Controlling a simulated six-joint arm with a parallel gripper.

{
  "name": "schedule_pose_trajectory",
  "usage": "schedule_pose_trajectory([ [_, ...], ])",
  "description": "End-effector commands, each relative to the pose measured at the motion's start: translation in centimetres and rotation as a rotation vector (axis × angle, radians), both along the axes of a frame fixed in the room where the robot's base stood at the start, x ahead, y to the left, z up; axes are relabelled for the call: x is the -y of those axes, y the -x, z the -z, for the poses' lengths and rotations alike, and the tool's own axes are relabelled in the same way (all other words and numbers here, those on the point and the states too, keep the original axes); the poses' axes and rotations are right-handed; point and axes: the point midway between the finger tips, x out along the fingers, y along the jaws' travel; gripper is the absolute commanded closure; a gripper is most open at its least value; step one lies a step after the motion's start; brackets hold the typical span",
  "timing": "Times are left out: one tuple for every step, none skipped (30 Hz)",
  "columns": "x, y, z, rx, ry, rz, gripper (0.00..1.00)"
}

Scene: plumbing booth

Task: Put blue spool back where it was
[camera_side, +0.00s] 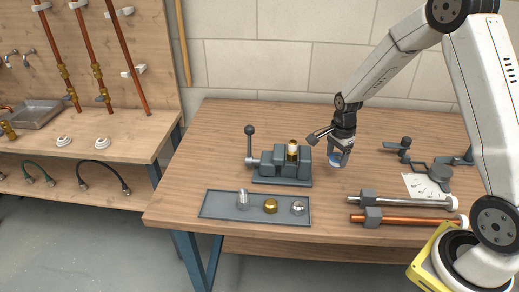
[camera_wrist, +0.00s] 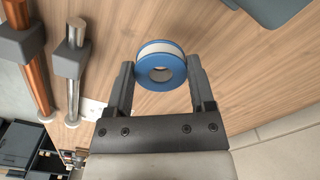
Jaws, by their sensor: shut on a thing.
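The blue spool (camera_wrist: 176,80), a blue-rimmed roll with white tape between its flanges, is between the fingers of my gripper (camera_wrist: 160,82) in the wrist view. My gripper is shut on it at its two sides. In the side view, my gripper (camera_side: 340,152) points down over the wooden table, right of the grey vise, and the spool shows as a small blue shape (camera_side: 335,159) at its tips, partly hidden by the fingers. Whether the spool touches the table I cannot tell.
The grey vise (camera_side: 270,165) holds a brass and white fitting (camera_side: 292,150). A grey tray (camera_side: 225,211) with three fittings lies in front. A copper pipe (camera_side: 400,219) and a steel pipe (camera_side: 410,201) lie at the right, near a white sheet (camera_side: 424,187). Bare wood surrounds the gripper.

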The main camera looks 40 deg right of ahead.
Motion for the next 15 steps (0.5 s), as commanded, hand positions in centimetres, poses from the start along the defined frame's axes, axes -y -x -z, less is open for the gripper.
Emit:
schedule_pose_trajectory([
  [0.1,-0.4,0.6,-0.001,0.0,0.0,0.85],
  [0.2,-0.7,0.9,-0.002,0.0,0.0,0.85],
  [0.2,-1.0,1.3,-0.001,0.0,0.0,0.85],
  [0.3,-1.2,1.6,-0.001,0.0,0.0,0.85],
  [0.3,-1.4,1.9,-0.002,0.0,0.0,0.85],
  [0.4,-1.7,2.1,0.0,0.0,0.0,0.85],
  [0.5,-1.8,2.3,0.0,0.0,0.0,0.85],
  [0.5,-2.0,2.5,-0.001,0.0,0.0,0.85],
  [0.6,-2.1,2.7,0.0,0.0,0.0,0.85],
  [0.6,-2.3,2.8,0.001,0.0,0.0,0.85],
  [0.6,-2.3,2.9,0.001,0.0,0.0,0.85],
  [0.6,-2.4,2.9,0.001,0.0,0.0,0.85],
  [0.6,-2.4,3.0,0.001,0.0,0.0,0.85],
  [0.6,-2.4,3.0,0.001,0.0,0.0,0.85],
  [0.7,-2.5,3.0,0.001,0.0,0.0,0.85],
])
